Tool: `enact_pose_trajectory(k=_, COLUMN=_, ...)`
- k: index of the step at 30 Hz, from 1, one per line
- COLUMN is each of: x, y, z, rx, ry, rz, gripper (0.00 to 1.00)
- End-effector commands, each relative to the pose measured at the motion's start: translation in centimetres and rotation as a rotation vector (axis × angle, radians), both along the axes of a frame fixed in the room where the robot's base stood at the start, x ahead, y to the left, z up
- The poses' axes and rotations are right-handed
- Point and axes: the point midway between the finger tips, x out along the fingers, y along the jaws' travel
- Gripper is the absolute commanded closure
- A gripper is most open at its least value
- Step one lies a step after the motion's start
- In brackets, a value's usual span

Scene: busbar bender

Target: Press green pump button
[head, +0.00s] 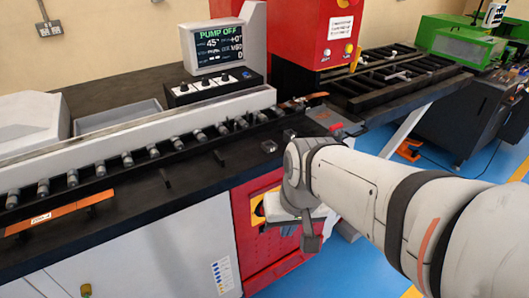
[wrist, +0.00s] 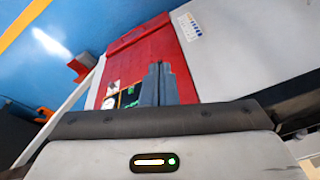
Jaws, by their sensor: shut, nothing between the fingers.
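My gripper (head: 310,243) hangs in front of the red cabinet panel (head: 262,245) below the bench edge. Its fingers (wrist: 160,72) are together and empty in the wrist view, pointing toward the red panel (wrist: 150,48). A dark patch with green, white and yellow marks (wrist: 128,97) shows on that panel just left of the fingers. I cannot tell a green pump button among these marks. In the head view my gripper hides part of the yellow and black area (head: 257,210) there. The screen (head: 219,46) reads PUMP OFF.
A black box with knobs (head: 213,87) stands under the screen. A roller rail (head: 126,158) and an orange bar (head: 60,216) lie on the dark bench. The red machine (head: 310,35) stands behind. Blue floor (head: 370,262) is open beside the cabinet.

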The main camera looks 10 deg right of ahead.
Motion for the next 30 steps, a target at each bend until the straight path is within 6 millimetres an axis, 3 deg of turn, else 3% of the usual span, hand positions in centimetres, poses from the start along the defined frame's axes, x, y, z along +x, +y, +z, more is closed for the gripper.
enact_pose_trajectory(k=1, x=0.7, y=0.7, z=-1.9, rx=0.053, ry=0.011, rz=-0.036, gripper=1.0)
enact_pose_trajectory(k=6, x=5.0, y=1.9, z=-7.1, rx=0.319, ry=0.021, rz=-0.272, gripper=1.0)
enact_pose_trajectory(k=11, x=10.7, y=0.2, z=-12.0, rx=0.565, ry=-0.021, rz=-0.584, gripper=1.0)
enact_pose_trajectory(k=15, x=15.3, y=-3.9, z=-16.8, rx=0.733, ry=-0.082, rz=-0.897, gripper=1.0)
enact_pose_trajectory(k=19, x=18.2, y=-9.2, z=-21.7, rx=0.841, ry=-0.145, rz=-1.194, gripper=1.0)
enact_pose_trajectory(k=24, x=19.5, y=-15.0, z=-26.6, rx=0.911, ry=-0.209, rz=-1.489, gripper=1.0)
enact_pose_trajectory(k=30, x=19.5, y=-18.0, z=-28.9, rx=0.935, ry=-0.241, rz=-1.636, gripper=1.0)
